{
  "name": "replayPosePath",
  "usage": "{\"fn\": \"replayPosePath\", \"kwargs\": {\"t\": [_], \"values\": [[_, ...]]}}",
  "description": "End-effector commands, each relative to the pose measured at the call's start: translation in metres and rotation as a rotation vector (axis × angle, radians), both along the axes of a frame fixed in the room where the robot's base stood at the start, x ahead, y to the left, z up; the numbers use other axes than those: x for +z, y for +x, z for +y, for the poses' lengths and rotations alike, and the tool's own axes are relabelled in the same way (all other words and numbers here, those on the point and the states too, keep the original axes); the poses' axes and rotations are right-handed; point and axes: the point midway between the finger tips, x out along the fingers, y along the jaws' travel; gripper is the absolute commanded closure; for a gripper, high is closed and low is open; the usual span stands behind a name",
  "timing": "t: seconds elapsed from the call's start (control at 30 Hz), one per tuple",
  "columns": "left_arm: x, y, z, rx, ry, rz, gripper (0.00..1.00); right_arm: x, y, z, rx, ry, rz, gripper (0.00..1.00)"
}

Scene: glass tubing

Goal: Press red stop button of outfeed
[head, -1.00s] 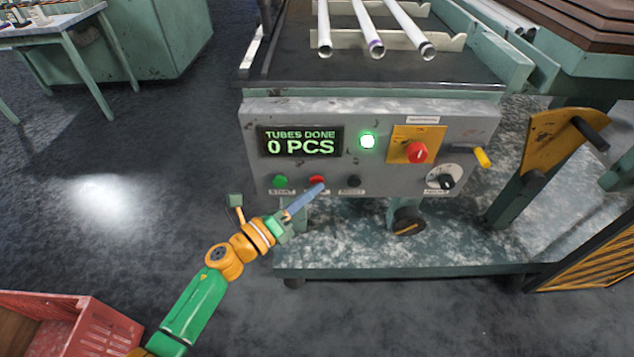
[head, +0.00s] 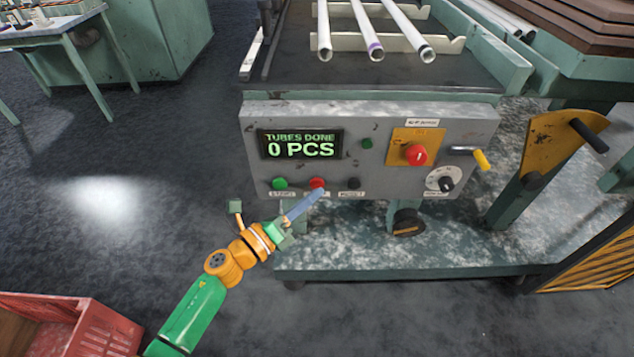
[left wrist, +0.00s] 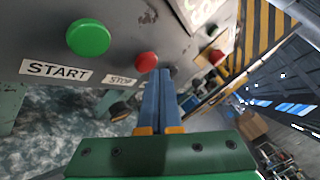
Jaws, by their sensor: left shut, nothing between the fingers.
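The control panel (head: 225,0) is not used as a point here; the red stop button (head: 317,183) sits in the panel's lower row, and it also shows in the left wrist view (left wrist: 147,61) above a STOP label (left wrist: 121,80). The green start button (head: 280,184) is to its left. My left gripper (head: 318,196) is shut and empty, its blue fingertips just below and right of the red button. In the left wrist view its tips (left wrist: 162,72) appear close to the button; I cannot tell whether they touch. The indicator lamp (head: 367,143) is dark green and unlit. My right gripper is not in view.
A black button (head: 354,184) is right of the stop button. A larger red knob (head: 416,154) on a yellow plate and a yellow-tipped lever (head: 482,160) are farther right. Glass tubes (head: 367,35) lie above. A red crate (head: 95,330) stands at lower left.

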Motion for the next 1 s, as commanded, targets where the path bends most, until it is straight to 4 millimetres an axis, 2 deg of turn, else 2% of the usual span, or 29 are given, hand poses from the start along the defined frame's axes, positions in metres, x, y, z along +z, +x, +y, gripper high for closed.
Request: {"fn": "replayPosePath", "kwargs": {"t": [0.37,0.8,1.0], "values": [[0.0,-0.006,0.0,-0.001,0.001,0.0,1.0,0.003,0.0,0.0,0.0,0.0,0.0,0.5],[0.001,-0.048,0.0,-0.001,0.0,0.001,1.0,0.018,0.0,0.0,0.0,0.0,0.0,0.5],[0.0,-0.055,0.0,-0.001,0.001,0.0,1.0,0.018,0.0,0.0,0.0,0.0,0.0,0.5]]}}
